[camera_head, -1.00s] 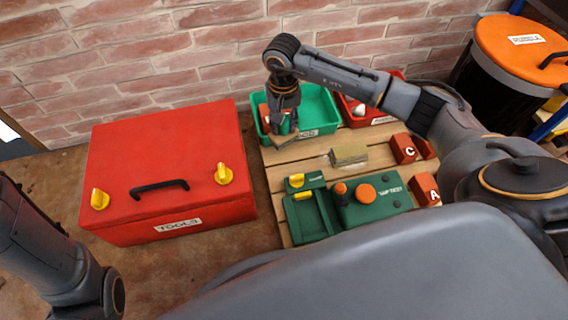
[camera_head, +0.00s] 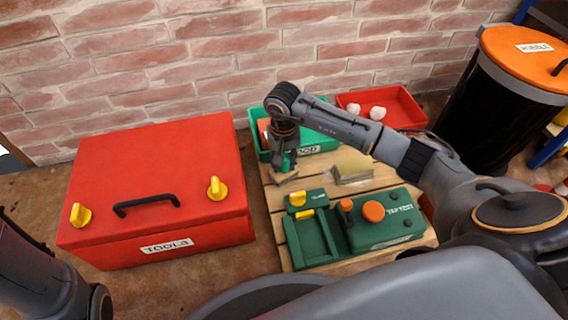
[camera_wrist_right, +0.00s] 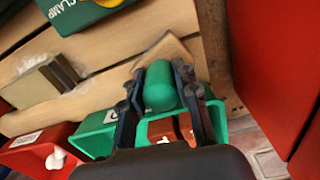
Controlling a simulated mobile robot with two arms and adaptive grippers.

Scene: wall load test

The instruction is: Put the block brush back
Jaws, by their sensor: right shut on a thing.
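My right gripper (camera_head: 285,160) is shut on a green rounded handle, which looks like that of the block brush (camera_wrist_right: 160,85). A flat tan part (camera_head: 286,177) shows below the fingers, low over the pallet's far left end, just in front of the green bin (camera_head: 322,148). I cannot tell whether it touches the boards. The wrist view shows the green handle between the two fingers, with the tan part beyond it. My left arm shows at the lower left edge; its gripper is out of view.
A block with a tan top (camera_head: 352,168) lies on the wooden pallet (camera_head: 275,203). Green test and clamp units (camera_head: 370,222) stand nearer. A red toolbox (camera_head: 150,185) is left, a red bin (camera_head: 400,108) with white pieces behind, and an orange-lidded bin (camera_head: 520,55) at right.

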